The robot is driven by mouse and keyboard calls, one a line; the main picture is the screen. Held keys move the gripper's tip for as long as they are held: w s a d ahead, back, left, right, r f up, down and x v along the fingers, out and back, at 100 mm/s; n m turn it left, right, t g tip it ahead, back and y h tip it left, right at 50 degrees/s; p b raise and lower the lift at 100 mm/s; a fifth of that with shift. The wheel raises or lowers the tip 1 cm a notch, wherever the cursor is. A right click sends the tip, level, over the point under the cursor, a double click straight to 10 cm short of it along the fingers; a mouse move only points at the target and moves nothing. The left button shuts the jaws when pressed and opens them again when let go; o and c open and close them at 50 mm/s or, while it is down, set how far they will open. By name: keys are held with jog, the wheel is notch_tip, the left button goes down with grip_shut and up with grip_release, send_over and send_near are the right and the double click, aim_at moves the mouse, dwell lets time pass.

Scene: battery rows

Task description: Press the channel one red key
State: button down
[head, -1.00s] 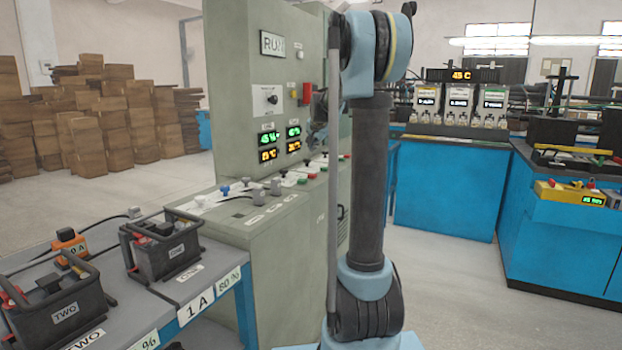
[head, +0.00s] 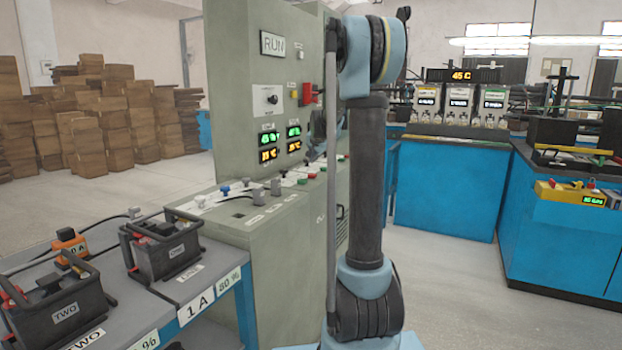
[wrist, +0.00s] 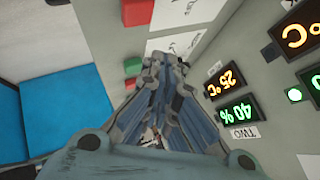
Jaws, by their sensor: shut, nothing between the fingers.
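My gripper is shut and empty, and does not visibly touch a key. I cannot read which key belongs to channel one.
The console's upright panel (head: 230,120) stands close to my gripper, with lit displays; the wrist view shows a TWO label (wrist: 243,133). A bench with batteries ONE (head: 168,258) and TWO (head: 62,308) is at left. Open floor lies right, before blue cabinets (head: 445,190).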

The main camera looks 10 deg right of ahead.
jog(key=shift+f, duration=1.75)
jog(key=shift+s+f, duration=0.1)
jog(key=shift+f, duration=0.65)
dwell(0.9)
jog(key=shift+r, duration=0.85)
jog(key=shift+r, duration=2.5)
